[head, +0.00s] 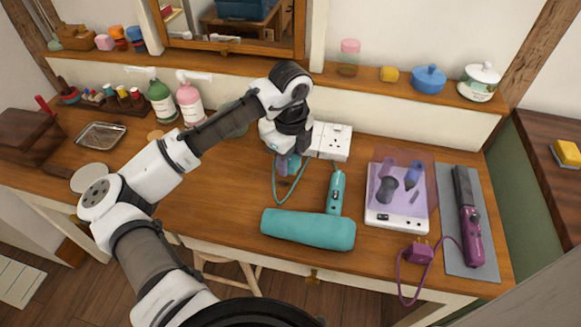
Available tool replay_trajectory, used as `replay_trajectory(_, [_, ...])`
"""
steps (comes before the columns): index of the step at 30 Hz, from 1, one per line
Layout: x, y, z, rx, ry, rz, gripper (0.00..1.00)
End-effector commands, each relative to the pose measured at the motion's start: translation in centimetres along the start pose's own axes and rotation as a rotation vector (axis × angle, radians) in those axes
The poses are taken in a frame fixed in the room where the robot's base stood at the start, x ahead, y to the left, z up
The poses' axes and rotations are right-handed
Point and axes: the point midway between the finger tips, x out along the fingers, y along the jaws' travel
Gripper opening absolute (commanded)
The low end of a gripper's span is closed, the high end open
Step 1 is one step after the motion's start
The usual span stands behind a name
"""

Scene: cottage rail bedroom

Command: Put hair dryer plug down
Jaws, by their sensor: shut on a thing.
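The teal hair dryer (308,229) lies on the wooden dressing table (215,205), its handle pointing up toward the wall. A teal cord runs from the handle's end to my gripper (287,167). My gripper points down just in front of the white socket strip (336,142) and is shut on the hair dryer plug (293,162), of which only a little teal shows. My wrist hides the left part of the strip. I cannot tell whether the plug touches the table.
A purple straightener (469,225) lies on a grey mat (452,206) at the right, its plug (418,252) near the front edge. A white-based box (397,220) stands beside the dryer. Bottles (189,101) stand at the left back. The table left of the dryer is clear.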

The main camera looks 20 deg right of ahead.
Motion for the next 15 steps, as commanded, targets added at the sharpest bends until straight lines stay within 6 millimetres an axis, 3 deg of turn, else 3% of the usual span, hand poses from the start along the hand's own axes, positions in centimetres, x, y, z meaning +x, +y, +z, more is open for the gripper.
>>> replay_trajectory(10, [3.7, 0.0, 0.0, 0.000, 0.001, 0.001, 0.20])
replay_trajectory(15, [4.0, 0.0, 0.0, 0.000, 0.000, -0.002, 0.20])
